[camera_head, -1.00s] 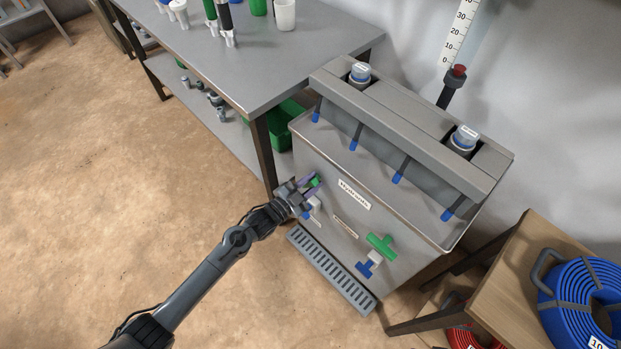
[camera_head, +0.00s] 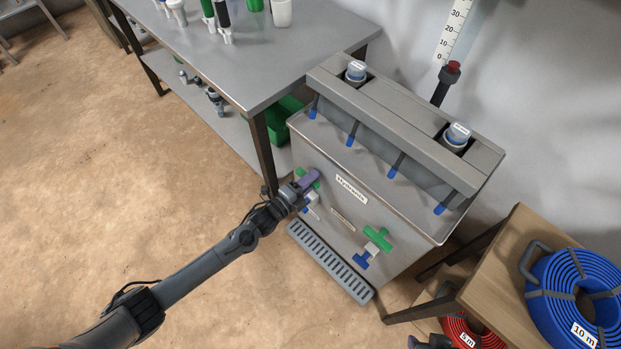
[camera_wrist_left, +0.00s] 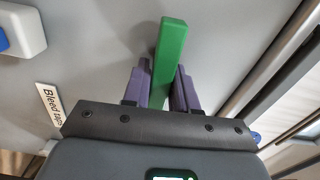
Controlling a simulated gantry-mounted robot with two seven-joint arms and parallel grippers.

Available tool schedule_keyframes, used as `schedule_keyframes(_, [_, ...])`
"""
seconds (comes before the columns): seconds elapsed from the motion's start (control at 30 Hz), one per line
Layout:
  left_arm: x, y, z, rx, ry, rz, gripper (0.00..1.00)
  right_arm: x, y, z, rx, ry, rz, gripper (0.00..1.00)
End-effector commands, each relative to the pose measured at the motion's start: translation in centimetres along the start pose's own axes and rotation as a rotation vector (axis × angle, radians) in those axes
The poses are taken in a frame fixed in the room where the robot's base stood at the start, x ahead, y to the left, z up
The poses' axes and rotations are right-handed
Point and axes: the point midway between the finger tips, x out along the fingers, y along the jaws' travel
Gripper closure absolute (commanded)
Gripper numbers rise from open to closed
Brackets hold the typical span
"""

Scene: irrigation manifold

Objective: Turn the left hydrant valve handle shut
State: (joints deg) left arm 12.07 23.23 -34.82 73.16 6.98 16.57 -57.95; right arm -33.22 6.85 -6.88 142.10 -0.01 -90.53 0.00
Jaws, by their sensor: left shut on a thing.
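The left hydrant valve's green handle (camera_head: 301,172) is on the upper left of the grey cabinet front, mostly covered by my gripper in the head view. My left gripper (camera_head: 309,181) is at this handle, its purple fingers shut on it. In the left wrist view the green bar (camera_wrist_left: 170,55) stands between the two purple fingers (camera_wrist_left: 160,88) and reaches beyond their tips. A blue and white outlet (camera_head: 307,207) sits just below, partly hidden. The right valve's green handle (camera_head: 377,239) is uncovered.
The grey cabinet (camera_head: 410,255) has a slotted drip tray (camera_head: 330,262) at its foot. A metal workbench (camera_head: 250,75) stands behind to the left. A wooden stand with a blue hose coil (camera_head: 540,300) is at the right. The floor at left is clear.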

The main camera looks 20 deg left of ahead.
Motion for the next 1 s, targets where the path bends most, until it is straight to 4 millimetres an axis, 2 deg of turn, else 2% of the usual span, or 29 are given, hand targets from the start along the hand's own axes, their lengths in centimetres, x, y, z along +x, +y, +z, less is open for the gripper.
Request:
schedule_keyframes(0.3, [-0.01, 0.22, 0.06, 0.121, 0.000, 0.002, 1.00, -0.22, 0.14, -0.03, -0.005, -0.001, 0.004, 0.57])
schedule_keyframes(0.83, [-0.05, 0.36, 0.06, 0.143, -0.001, 0.004, 1.00, -0.23, -0.03, -0.07, 0.002, 0.000, -0.001, 0.57])
schedule_keyframes(0.87, [-0.05, 0.37, 0.06, 0.142, -0.001, 0.004, 0.67, -0.23, -0.05, -0.07, 0.002, 0.000, -0.002, 0.57])
schedule_keyframes(0.93, [-0.04, 0.35, 0.05, 0.142, -0.001, 0.003, 0.56, -0.24, -0.08, -0.08, 0.004, 0.000, -0.003, 0.57])
schedule_keyframes(1.0, [-0.03, 0.31, 0.05, 0.141, 0.000, 0.003, 0.54, -0.24, -0.10, -0.08, 0.004, 0.000, -0.003, 0.57])
